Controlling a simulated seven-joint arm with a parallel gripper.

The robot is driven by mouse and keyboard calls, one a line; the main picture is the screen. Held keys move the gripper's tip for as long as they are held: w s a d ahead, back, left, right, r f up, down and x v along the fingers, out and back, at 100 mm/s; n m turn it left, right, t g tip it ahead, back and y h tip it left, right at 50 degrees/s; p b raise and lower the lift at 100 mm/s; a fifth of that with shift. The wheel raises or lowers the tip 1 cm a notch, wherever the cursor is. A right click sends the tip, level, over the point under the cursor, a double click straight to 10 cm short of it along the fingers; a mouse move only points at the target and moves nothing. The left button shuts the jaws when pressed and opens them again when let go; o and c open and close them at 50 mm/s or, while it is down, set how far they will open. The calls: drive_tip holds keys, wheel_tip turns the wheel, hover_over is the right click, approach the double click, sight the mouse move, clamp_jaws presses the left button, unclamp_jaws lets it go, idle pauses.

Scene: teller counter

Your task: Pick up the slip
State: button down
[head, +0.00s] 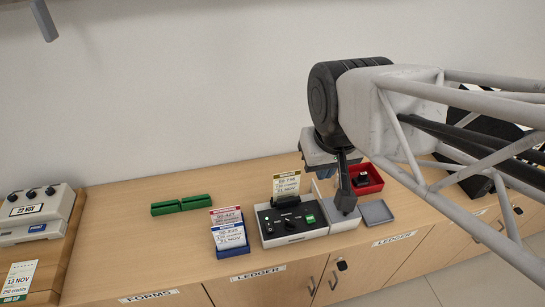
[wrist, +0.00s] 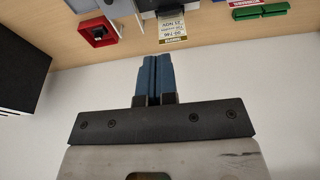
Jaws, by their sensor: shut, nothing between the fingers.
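A paper slip (head: 286,183) with an olive header stands upright in the back of a black-topped device (head: 292,218) on the counter. In the wrist view the slip (wrist: 172,30) hangs toward me, just beyond and right of my fingertips, and does not touch them. My gripper (wrist: 153,58) has blue fingers pressed together, with nothing between them. In the head view my wrist mostly hides the gripper, which is above the counter to the right of the slip. Two other slips, red-headed (head: 226,214) and blue-headed (head: 229,235), stand in a blue holder (head: 233,252).
A red tray (head: 374,174) and a grey tray (head: 377,212) lie right of the device. Another slip (head: 18,279) and a white machine (head: 36,213) are at far left. The counter's left half has free room.

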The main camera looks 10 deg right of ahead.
drive_tip(key=c, duration=1.8)
unclamp_jaws()
drive_tip(key=o, duration=0.5)
drive_tip(key=shift+o, duration=0.2)
drive_tip(key=w+f+m+g+y, duration=0.1)
drive_tip(key=w+f+m, duration=0.4)
drive_tip(key=w+m, duration=0.1)
drive_tip(key=w+f+m+y, duration=0.1)
drive_tip(key=w+f+m, duration=0.4)
drive_tip(key=w+m, duration=0.1)
drive_tip(key=w+d+f+m+g+y, duration=0.1)
drive_tip(key=w+f+m, duration=0.4)
drive_tip(key=w, duration=0.1)
drive_tip(key=shift+f+m+g, duration=0.3)
drive_tip(key=shift+f+m, duration=0.05)
drive_tip(key=shift+m, duration=0.05)
drive_tip(key=shift+a+f, duration=0.1)
drive_tip(key=shift+f, duration=0.05)
drive_tip(key=shift+x, duration=1.15)
